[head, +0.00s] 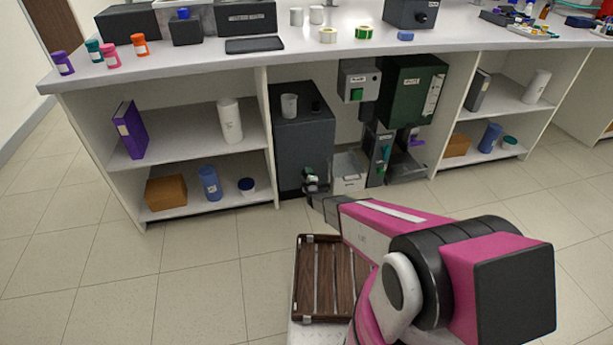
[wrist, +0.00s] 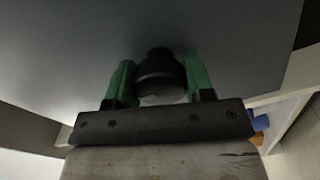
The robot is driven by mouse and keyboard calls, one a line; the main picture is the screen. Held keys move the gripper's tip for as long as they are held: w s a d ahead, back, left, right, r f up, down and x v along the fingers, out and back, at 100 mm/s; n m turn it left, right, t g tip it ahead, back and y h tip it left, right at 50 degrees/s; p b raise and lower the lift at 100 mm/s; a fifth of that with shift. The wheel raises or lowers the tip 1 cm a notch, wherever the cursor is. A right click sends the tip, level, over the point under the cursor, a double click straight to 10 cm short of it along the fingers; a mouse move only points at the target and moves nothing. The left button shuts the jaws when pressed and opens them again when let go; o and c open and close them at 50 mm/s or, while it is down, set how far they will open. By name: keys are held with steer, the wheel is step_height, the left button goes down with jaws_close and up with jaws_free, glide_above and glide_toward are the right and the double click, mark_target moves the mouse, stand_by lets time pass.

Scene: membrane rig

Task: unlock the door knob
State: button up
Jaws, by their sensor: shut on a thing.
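The door knob (wrist: 160,72) is dark and round, on a flat grey door face (wrist: 60,60) in the wrist view. My gripper (wrist: 158,82) has green fingers, one on each side of the knob, and is shut on it. In the head view my gripper (head: 312,180) is small, at the lower right front of the dark grey cabinet (head: 300,140) under the bench. There my own wrist and the gripper partly cover the knob. The wrist view is dark, so the knob's turn angle cannot be told.
A white open bin (head: 347,182) stands just right of my gripper. A green box (head: 411,90) and grey units hang under the bench. Shelves (head: 185,130) with a binder and bottles stand to the left. The tiled floor at left (head: 90,270) is clear.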

steer(key=shift+n, duration=0.8)
steer(key=o, duration=0.9)
steer(key=shift+o, duration=0.2)
